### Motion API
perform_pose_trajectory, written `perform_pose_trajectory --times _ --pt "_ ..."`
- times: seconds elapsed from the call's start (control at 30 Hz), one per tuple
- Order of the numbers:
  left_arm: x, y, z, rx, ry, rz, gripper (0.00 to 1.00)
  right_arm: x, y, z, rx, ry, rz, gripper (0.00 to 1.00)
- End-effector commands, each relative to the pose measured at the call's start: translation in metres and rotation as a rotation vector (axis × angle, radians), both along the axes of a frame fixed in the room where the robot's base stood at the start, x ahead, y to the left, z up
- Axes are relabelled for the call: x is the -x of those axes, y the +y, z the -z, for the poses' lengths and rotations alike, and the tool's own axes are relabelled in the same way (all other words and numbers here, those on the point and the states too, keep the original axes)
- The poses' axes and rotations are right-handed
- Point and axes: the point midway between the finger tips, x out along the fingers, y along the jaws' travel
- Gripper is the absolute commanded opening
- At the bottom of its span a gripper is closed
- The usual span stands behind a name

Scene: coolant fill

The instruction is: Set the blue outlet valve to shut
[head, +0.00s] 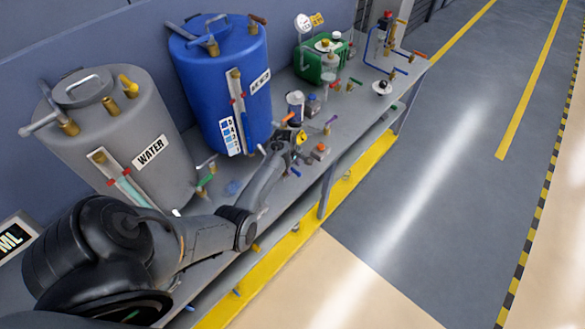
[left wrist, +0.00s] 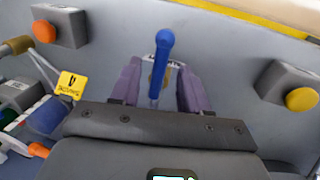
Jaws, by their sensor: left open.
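The blue valve handle (left wrist: 160,68) is a straight bar with a rounded end. It points lengthwise along my left gripper (left wrist: 160,72) in the left wrist view. The purple fingers are open, one on each side of the bar, with gaps showing. A pale label and a brass-coloured part lie behind it, mostly hidden. In the head view my left arm reaches over the bench. A small blue spot (head: 296,173) near the front edge there may be this handle. The valve body and its pipe are hidden. My right gripper is not in view.
An orange-knobbed box (left wrist: 58,27) and a yellow-knobbed box (left wrist: 288,85) flank the handle. A yellow tag (left wrist: 70,85) hangs close on the left. A blue tank (head: 205,85) and a grey water tank (head: 165,120) stand behind my arm. The floor beyond the bench is clear.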

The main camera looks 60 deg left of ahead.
Motion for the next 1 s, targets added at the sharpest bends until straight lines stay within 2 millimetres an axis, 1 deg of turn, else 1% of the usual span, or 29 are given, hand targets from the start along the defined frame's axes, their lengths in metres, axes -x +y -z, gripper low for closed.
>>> perform_pose_trajectory --times 0.03,0.2,0.47,0.5,0.57,0.7,0.77,0.8,1.0 --pt "-0.0011 0.0002 0.0044 0.001 0.0 0.0 0.45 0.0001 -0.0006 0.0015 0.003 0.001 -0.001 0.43" --pt "-0.0023 0.0002 0.0106 0.001 -0.001 0.0 0.45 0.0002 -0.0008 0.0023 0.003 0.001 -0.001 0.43" --pt "-0.0023 0.0003 0.0111 0.001 -0.001 0.0 0.45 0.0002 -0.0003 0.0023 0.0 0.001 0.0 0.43" --pt "-0.0023 0.0003 0.0111 0.001 -0.001 0.0 0.42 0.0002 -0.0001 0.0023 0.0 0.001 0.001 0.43" --pt "-0.0022 0.0003 0.0111 0.001 -0.001 0.0 0.33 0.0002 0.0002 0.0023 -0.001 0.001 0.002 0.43" --pt "-0.0022 0.0003 0.0111 0.001 -0.001 0.0 0.12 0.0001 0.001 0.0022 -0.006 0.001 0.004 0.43" --pt "-0.0022 0.0003 0.011 0.001 -0.001 0.0 0.02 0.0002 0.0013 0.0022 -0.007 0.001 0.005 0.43" --pt "-0.0022 0.0003 0.011 0.001 -0.001 0.0 0.0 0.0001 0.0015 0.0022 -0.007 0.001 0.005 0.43" --pt "-0.0021 0.0002 0.011 0.001 -0.001 0.0 0.0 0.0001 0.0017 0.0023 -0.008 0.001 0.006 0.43"
